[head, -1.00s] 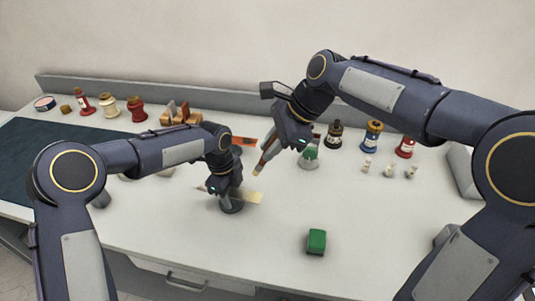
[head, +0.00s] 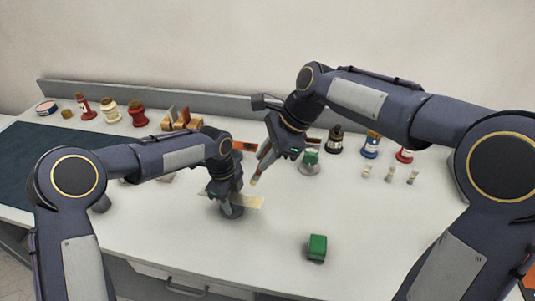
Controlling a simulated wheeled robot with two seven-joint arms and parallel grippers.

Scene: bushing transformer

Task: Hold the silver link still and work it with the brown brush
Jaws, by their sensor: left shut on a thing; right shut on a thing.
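The brown brush (head: 264,161) is in my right gripper (head: 273,150), which is shut on it. The brush slants down to the left, its pale tip above the far side of a beige strip (head: 250,202). A small gap seems to separate tip and strip. My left gripper (head: 231,204) points down and is shut at a round dark grey base (head: 232,212) on the bench, by the strip's left part. The silver link is not clearly visible; the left gripper hides whatever is between its fingers.
A green block (head: 317,247) stands on the bench in front. A green-topped flask (head: 310,160), a dark bottle (head: 335,140), a blue bottle (head: 371,145) and small pale pieces (head: 390,174) stand right of the brush. Red and cream bottles line the back left.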

